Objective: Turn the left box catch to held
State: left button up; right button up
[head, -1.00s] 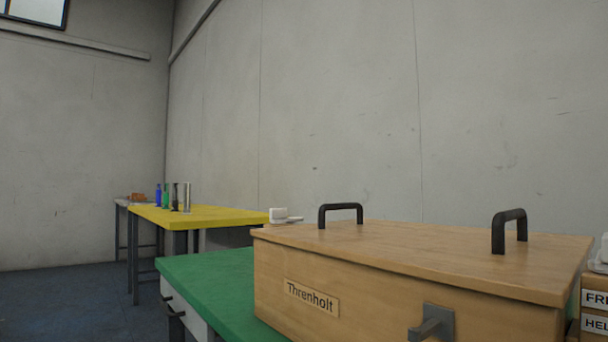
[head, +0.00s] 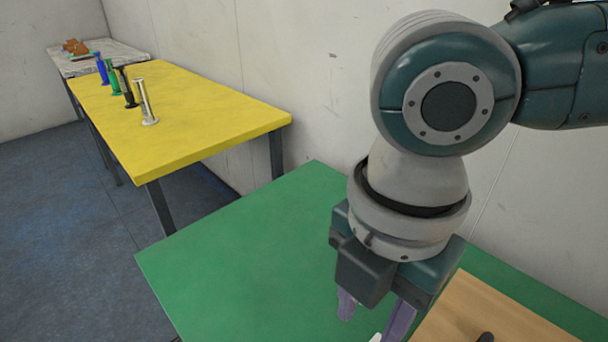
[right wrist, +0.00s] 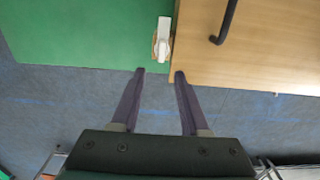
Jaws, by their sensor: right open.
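The wooden box (head: 480,320) shows only as a corner at the lower right of the head view. In the right wrist view the box (right wrist: 270,45) fills the upper right. A white catch-like piece (right wrist: 164,32) on a tan base sits at the box's left edge, its long side running along that edge. My right gripper (head: 372,316) points down by the box's left edge, open and empty. In the right wrist view its fingertips (right wrist: 159,74) are apart, short of the white piece. My left gripper is out of view.
A black handle (right wrist: 226,20) stands on the box lid. The green table (head: 240,260) is bare left of the box. A yellow table (head: 190,110) holds several coloured cylinders, and a pale table (head: 110,62) with brown items stands beyond it.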

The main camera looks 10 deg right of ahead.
jog(key=f, duration=0.4)
jog(key=f+b, duration=0.1)
jog(key=f, duration=0.3)
jog(key=shift+d+f, duration=0.2)
jog(key=shift+f, duration=0.15)
jog(key=shift+f+b, duration=0.3)
jog(key=shift+f, duration=0.25)
jog(key=shift+c, duration=0.7)
grip_shut()
